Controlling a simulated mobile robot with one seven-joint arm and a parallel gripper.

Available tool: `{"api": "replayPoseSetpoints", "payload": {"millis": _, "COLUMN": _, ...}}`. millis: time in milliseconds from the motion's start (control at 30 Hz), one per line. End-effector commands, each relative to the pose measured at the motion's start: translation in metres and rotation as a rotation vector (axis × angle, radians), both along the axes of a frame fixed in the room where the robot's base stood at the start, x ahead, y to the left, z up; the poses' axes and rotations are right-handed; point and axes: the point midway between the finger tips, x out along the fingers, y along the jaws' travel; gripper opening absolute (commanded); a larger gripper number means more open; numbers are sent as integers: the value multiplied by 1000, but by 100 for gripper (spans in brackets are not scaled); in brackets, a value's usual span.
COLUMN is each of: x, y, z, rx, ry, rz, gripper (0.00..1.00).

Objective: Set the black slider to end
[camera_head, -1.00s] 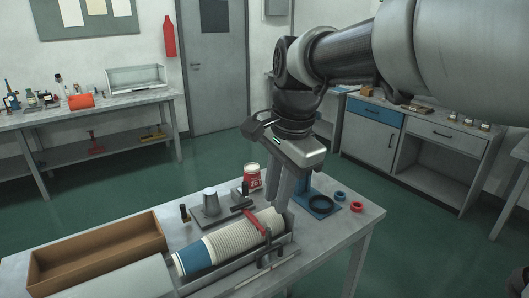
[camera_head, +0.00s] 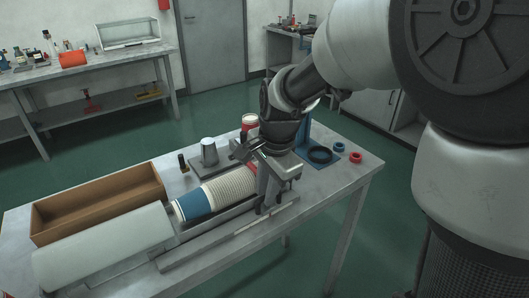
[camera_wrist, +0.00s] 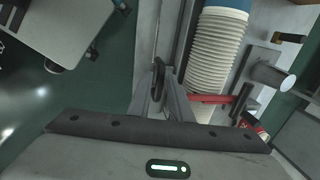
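The black slider (camera_wrist: 158,78) shows in the wrist view as a dark upright oval between or just beyond my fingers, over the narrow rail along the cup trough. My gripper (camera_wrist: 164,80) points down at it, its two fingers apart with a visible gap. In the head view my gripper (camera_head: 267,208) is low over the right part of the rail (camera_head: 237,231), in front of the cup stack, and hides most of the slider. I cannot tell whether the fingers touch the slider.
A stack of white cups with a blue end (camera_head: 194,205) lies in the trough. A red lever (camera_wrist: 210,99) crosses near the stack's end. A metal cup form (camera_head: 209,152), brown open box (camera_head: 98,204) and blue ring stand (camera_head: 320,156) share the table. The front right tabletop is clear.

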Motion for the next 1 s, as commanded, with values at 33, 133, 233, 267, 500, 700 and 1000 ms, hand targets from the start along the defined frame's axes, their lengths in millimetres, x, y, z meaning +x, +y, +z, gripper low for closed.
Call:
{"api": "replayPoseSetpoints", "payload": {"millis": 33, "x": 0, "y": 0, "z": -1, "rx": 0, "ry": 0, "rz": 0, "gripper": 18}}
{"api": "replayPoseSetpoints", "payload": {"millis": 133, "x": 0, "y": 0, "z": -2, "rx": 0, "ry": 0, "rz": 0, "gripper": 18}}
{"api": "replayPoseSetpoints", "payload": {"millis": 233, "x": 0, "y": 0, "z": -2, "rx": 0, "ry": 0, "rz": 1, "gripper": 18}}
{"api": "replayPoseSetpoints", "payload": {"millis": 267, "x": 0, "y": 0, "z": -2, "rx": 0, "ry": 0, "rz": 1, "gripper": 18}}
{"api": "replayPoseSetpoints", "payload": {"millis": 500, "x": 0, "y": 0, "z": -1, "rx": 0, "ry": 0, "rz": 1, "gripper": 0}}
{"api": "replayPoseSetpoints", "payload": {"millis": 700, "x": -1, "y": 2, "z": -1, "rx": 0, "ry": 0, "rz": 2, "gripper": 0}}
{"api": "replayPoseSetpoints", "payload": {"millis": 1000, "x": -25, "y": 38, "z": 0, "rx": 0, "ry": 0, "rz": 8, "gripper": 0}}
